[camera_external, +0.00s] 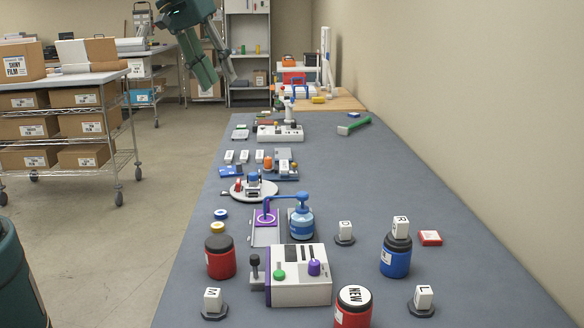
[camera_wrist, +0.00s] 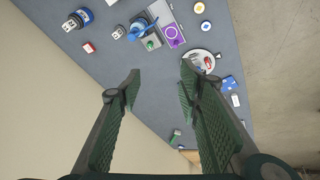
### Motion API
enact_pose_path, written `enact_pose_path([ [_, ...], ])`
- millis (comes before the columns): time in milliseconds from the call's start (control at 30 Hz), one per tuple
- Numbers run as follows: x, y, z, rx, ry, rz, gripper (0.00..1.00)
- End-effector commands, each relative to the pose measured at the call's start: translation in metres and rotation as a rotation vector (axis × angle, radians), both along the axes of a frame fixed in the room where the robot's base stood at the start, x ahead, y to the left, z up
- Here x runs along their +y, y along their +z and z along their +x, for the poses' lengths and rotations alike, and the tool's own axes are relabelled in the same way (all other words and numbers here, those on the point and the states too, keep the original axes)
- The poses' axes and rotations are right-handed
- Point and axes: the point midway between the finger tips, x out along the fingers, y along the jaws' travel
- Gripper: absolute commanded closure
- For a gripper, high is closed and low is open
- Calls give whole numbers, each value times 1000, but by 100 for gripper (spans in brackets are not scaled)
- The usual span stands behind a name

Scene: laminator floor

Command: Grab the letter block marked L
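The letter block marked L (camera_external: 423,297) is a small white block on a dark base, at the front right of the grey table in the external view. I cannot pick it out in the wrist view. My gripper (camera_external: 217,82) hangs high at the upper left of the external view, far from the block and beyond it. In the wrist view my gripper (camera_wrist: 160,85) has its two green fingers spread wide with nothing between them.
Similar white blocks marked M (camera_external: 212,300), D (camera_external: 345,229) and R (camera_external: 401,227) stand around; R sits on a blue jar (camera_external: 395,259). A red jar marked NEW (camera_external: 353,308) stands left of L. A white machine (camera_external: 300,281) is in the middle.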

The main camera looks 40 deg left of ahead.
Motion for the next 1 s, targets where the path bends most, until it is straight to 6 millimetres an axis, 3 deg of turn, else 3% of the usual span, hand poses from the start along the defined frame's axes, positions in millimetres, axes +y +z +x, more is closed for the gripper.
enact_pose_path([
  [467, -93, -24, 59, 96, 73, -38, 65],
  [1000, -209, -77, 105, 200, 169, -53, 65],
])
